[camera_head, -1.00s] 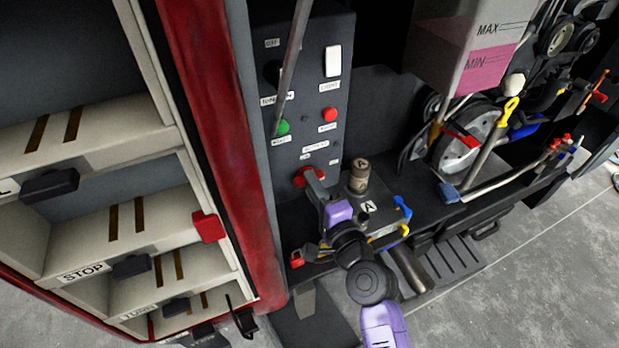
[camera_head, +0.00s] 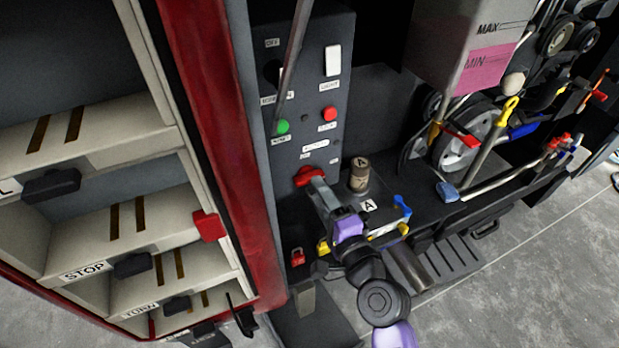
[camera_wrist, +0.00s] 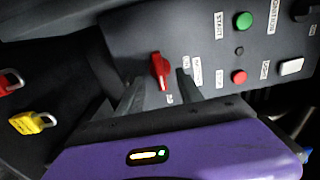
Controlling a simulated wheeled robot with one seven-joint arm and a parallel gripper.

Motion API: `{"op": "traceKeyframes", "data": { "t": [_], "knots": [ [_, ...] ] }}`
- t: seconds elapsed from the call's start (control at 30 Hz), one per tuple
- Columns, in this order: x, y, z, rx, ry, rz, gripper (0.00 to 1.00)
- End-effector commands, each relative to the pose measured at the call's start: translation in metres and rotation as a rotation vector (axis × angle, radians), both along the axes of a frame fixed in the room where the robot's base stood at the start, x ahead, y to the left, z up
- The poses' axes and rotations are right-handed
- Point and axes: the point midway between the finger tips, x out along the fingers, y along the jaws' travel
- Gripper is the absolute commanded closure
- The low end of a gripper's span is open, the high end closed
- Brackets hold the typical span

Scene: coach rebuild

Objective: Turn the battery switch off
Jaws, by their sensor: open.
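The battery switch is a red rotary handle (camera_head: 309,176) low on the dark control panel. It lies roughly crosswise in the head view. My gripper (camera_head: 319,187) is open just in front of the handle in the head view. In the wrist view its two fingers (camera_wrist: 159,88) point at the panel, one on each side of the handle, with nothing gripped. Whether a finger touches the handle cannot be told.
The panel (camera_head: 318,95) also has a green button (camera_head: 283,126), a red button (camera_head: 328,113) and a white rocker (camera_head: 333,60). A grey rod crosses its left part. A battery box with a brown terminal (camera_head: 359,175) is at right.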

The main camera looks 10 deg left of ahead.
Motion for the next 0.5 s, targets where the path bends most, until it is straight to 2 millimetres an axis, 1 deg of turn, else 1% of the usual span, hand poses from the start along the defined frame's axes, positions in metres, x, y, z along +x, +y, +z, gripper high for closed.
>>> {"op": "traceKeyframes", "data": {
  "t": [0.5],
  "knots": [
    [-0.038,-0.026,-0.001,0.000,0.000,-0.001,0.56]
  ]
}}
